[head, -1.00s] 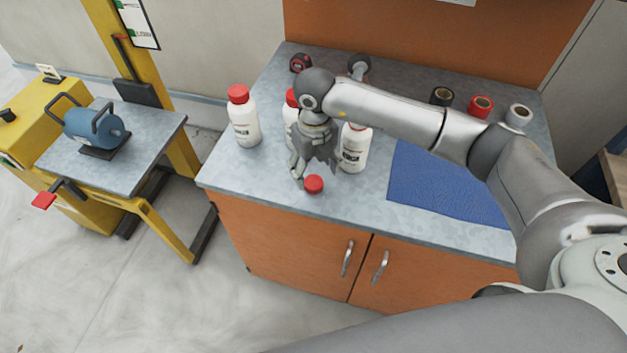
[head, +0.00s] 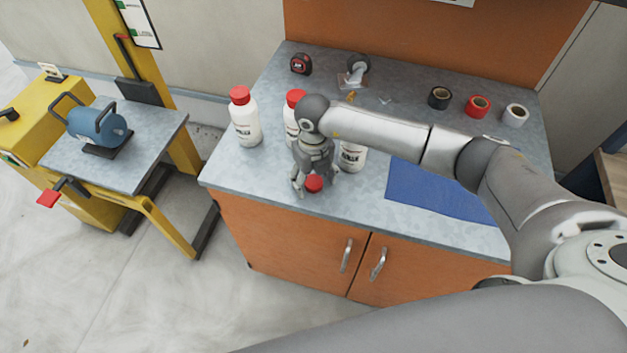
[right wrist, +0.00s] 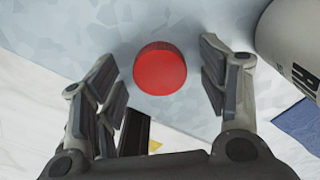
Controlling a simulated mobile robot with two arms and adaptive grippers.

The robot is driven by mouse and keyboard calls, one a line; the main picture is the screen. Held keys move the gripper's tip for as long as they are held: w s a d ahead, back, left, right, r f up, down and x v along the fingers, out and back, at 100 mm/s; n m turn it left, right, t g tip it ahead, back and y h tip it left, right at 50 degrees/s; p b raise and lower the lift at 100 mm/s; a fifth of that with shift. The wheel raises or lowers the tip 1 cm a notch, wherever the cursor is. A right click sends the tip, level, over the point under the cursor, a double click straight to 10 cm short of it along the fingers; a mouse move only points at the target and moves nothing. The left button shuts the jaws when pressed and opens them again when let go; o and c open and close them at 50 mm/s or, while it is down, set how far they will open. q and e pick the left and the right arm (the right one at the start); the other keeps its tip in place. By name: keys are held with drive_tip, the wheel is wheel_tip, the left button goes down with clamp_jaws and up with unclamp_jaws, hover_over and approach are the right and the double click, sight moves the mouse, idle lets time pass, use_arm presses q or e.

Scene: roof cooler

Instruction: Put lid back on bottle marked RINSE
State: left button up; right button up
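A loose red lid (head: 313,184) lies on the counter near its front edge. My right gripper (head: 316,190) is over it with its fingers open on either side. In the right wrist view the lid (right wrist: 160,68) sits between the two fingers, with gaps on both sides. Three white bottles stand upright behind: the left bottle (head: 246,124) and middle bottle (head: 290,125) have red tops, and the right bottle (head: 351,158) has its top hidden by my arm. I cannot read which label says RINSE. My left gripper is not in view.
A blue mat (head: 430,190) lies right of the bottles on the counter (head: 260,180). Tape rolls (head: 478,106), a tape measure (head: 301,64) and a grey caster-like part (head: 357,68) stand at the back.

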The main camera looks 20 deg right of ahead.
drive_tip(key=c, duration=0.7)
drive_tip(key=shift+r, duration=0.1)
drive_tip(key=shift+r, duration=0.6)
drive_tip(key=s+a+r+b, duration=0.2)
drive_tip(key=s+r, duration=0.4)
drive_tip(key=s+a+r+b, duration=0.2)
drive_tip(key=s+r+b, duration=0.1)
drive_tip(key=s+r, duration=0.2)
drive_tip(key=shift+s+a+r, duration=0.3)
drive_tip(key=shift+s+r, duration=0.05)
drive_tip(key=shift+s, duration=0.8)
